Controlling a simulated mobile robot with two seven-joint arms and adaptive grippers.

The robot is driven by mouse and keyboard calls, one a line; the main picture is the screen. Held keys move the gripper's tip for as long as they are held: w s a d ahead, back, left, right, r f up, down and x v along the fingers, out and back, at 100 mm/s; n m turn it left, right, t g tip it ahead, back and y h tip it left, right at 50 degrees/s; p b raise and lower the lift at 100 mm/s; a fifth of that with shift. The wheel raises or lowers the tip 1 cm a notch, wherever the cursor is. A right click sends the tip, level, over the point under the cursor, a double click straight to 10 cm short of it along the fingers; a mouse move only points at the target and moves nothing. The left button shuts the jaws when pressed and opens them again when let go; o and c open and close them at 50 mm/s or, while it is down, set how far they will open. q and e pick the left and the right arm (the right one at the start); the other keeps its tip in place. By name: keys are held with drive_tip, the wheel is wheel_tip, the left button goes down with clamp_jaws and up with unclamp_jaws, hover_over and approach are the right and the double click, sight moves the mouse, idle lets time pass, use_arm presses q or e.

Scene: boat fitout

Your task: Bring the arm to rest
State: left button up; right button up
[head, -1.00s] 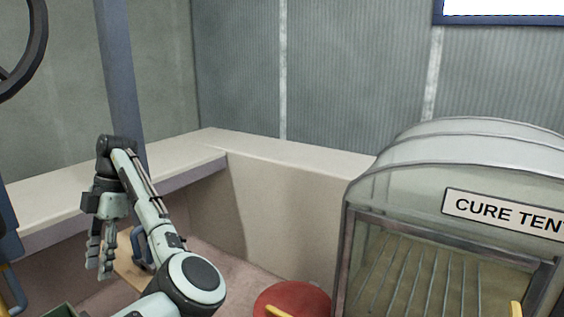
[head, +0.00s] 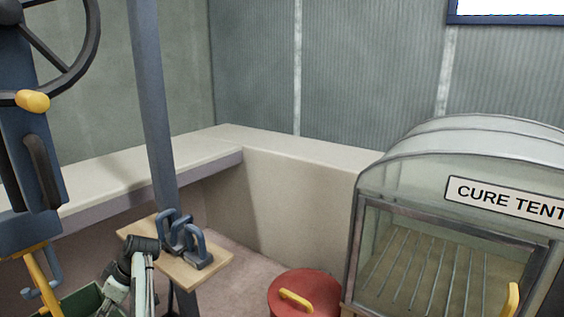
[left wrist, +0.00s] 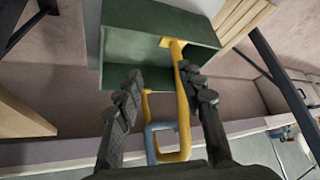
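My left arm (head: 142,275) shows at the bottom left of the head view, folded low. Its gripper is out of that view. In the left wrist view my left gripper (left wrist: 162,82) has its two dark fingers spread apart, and nothing is pinched between them. Behind the fingers a yellow bar (left wrist: 182,115) and a blue-grey loop (left wrist: 152,140) show in front of a green box (left wrist: 132,75). How far they are from the fingers is hard to tell. My right gripper is not in view.
A wooden board (head: 215,272) with blue-grey clamps (head: 182,238) is beside the arm. A post with a handwheel (head: 65,65) stands at left. A red round lid (head: 303,296) and the cure tent (head: 420,175) are to the right. A pale ledge (head: 300,150) runs along the walls.

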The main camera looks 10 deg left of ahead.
use_arm(q)
drive_tip(key=s+d+f+m+t, duration=0.1)
drive_tip(key=s+d+f+m, duration=0.2)
drive_tip(key=f+m, duration=0.3)
drive_tip(key=s+d+f+m+t+h, duration=0.1)
drive_tip(key=s+d+f+m, duration=0.2)
drive_tip(key=f, duration=0.5)
drive_tip(key=s+d+f+m+t, duration=0.1)
drive_tip(key=s+d+f+m, duration=0.2)
drive_tip(key=f+m, duration=0.3)
drive_tip(key=s+d+f+m+h, duration=0.2)
drive_tip(key=s+d+f, duration=0.3)
drive_tip(key=s, duration=0.3)
drive_tip(key=s+d+f+m+h, duration=0.2)
drive_tip(key=s+d+f+m, duration=0.1)
drive_tip(key=s+d+f, duration=0.3)
drive_tip(key=s+d, duration=0.2)
drive_tip(key=shift+s+m+h, duration=0.3)
drive_tip(key=shift+m, duration=0.1)
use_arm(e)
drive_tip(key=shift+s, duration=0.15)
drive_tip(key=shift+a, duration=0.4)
